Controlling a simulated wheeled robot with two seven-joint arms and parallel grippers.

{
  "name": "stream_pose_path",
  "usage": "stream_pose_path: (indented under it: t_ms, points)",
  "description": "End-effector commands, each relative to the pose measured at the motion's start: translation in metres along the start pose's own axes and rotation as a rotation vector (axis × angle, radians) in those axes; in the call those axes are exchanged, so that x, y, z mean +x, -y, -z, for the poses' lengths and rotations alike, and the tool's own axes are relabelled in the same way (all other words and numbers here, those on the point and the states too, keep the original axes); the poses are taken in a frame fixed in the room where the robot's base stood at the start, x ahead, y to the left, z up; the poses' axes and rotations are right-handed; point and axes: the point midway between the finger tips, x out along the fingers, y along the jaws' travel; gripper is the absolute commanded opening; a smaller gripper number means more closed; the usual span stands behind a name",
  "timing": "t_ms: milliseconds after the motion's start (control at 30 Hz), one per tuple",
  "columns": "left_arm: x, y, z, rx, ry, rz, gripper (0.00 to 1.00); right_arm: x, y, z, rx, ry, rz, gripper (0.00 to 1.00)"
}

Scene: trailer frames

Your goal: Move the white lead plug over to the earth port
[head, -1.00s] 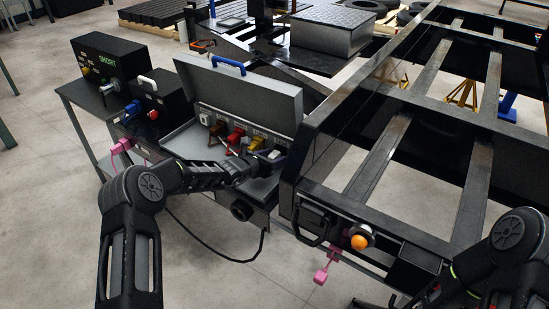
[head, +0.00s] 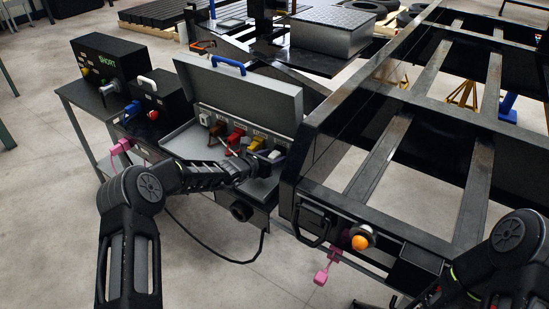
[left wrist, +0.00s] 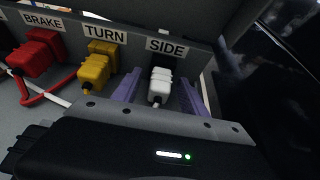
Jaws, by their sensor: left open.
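The white lead plug (left wrist: 161,84) sits at the port labelled SIDE in the left wrist view, with its lead running down toward the gripper. My left gripper (left wrist: 158,92) is open, its two purple fingers standing on either side of the white plug; I cannot tell whether they touch it. In the head view my left gripper (head: 267,158) reaches into the open grey case (head: 186,139) at the right end of the port row. No earth label is readable in either view.
A yellow plug (left wrist: 98,66) at TURN and a red plug (left wrist: 42,52) at BRAKE stand left of the white plug. The case's raised lid (head: 245,92) is behind the row. A black trailer frame (head: 310,150) stands close on the right.

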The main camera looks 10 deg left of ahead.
Motion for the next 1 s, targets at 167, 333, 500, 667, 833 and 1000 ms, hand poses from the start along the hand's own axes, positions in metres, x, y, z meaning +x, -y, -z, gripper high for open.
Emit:
stream_pose_path:
  t_ms: [167, 333, 500, 667, 833, 1000]
  points:
    - [0.0003, 0.0001, 0.0007, 0.0, 0.0, 0.0, 0.51, 0.0016, -0.0006, 0.0, 0.0, 0.0, 0.0, 0.36]
    - [0.0006, 0.0001, 0.0014, 0.0, 0.0, 0.0, 0.51, 0.0059, -0.0023, 0.0, 0.0, 0.0, 0.0, 0.36]
    - [0.0003, 0.0002, 0.0009, 0.0, 0.0, 0.0, 0.51, 0.0077, -0.003, 0.0, 0.0, 0.0, 0.0, 0.36]
    - [0.0, 0.0002, 0.0003, 0.0, 0.0, 0.0, 0.51, 0.0073, -0.0028, 0.0, 0.0, 0.0, 0.0, 0.36]
    - [0.0, 0.0002, 0.0002, 0.0, 0.0, 0.0, 0.43, 0.0072, -0.0028, 0.0, 0.0, 0.0, 0.0, 0.36]
    - [0.0, 0.0002, 0.0002, 0.0, 0.0, 0.0, 0.29, 0.0072, -0.0028, 0.0, 0.0, 0.0, 0.0, 0.36]
